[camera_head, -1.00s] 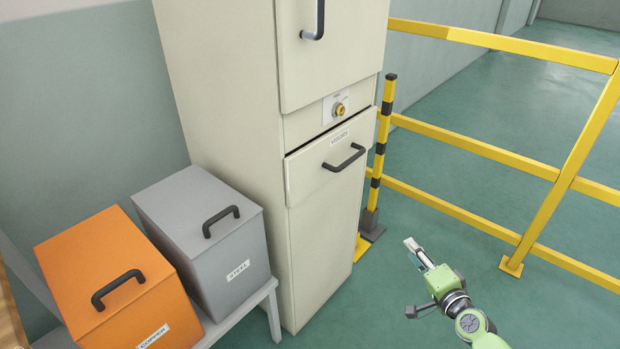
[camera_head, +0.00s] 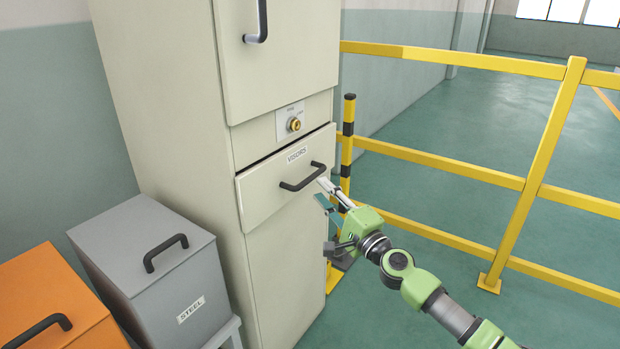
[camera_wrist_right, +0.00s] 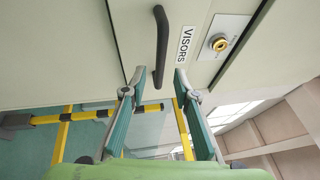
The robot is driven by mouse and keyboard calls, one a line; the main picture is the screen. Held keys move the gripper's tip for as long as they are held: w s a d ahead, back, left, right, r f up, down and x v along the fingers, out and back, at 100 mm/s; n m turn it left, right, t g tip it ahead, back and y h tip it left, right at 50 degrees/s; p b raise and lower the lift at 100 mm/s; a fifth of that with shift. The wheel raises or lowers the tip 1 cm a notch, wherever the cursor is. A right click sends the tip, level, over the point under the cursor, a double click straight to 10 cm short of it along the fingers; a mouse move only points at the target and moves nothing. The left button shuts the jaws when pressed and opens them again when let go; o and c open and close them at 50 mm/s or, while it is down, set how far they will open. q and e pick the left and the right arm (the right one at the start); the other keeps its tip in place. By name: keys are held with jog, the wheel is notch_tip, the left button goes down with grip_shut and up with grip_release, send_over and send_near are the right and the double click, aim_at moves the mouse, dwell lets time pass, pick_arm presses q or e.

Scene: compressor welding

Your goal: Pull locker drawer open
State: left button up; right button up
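The cream locker (camera_head: 165,110) stands left of centre in the head view. Its drawer (camera_head: 262,196), labelled VISORS, shows a dark gap along its top edge. The black drawer handle (camera_head: 302,178) is on the drawer front; the handle also shows in the right wrist view (camera_wrist_right: 161,50). My right gripper (camera_head: 322,190) is close to the right end of the handle. In the right wrist view the gripper (camera_wrist_right: 157,80) is open, its fingers apart with the near end of the handle between their tips. Contact cannot be told. My left gripper is out of view.
A brass knob (camera_head: 294,124) sits above the drawer, below an upper door with its own handle (camera_head: 256,22). A yellow barrier (camera_head: 440,165) stands to the right. A grey STEEL box (camera_head: 150,255) and an orange box (camera_head: 50,290) are at lower left.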

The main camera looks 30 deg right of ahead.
aim_at(311, 176)
jog(key=w, duration=0.4)
jog(key=w+r, duration=0.1)
jog(key=w, duration=0.1)
jog(key=shift+w, duration=0.3)
grip_shut()
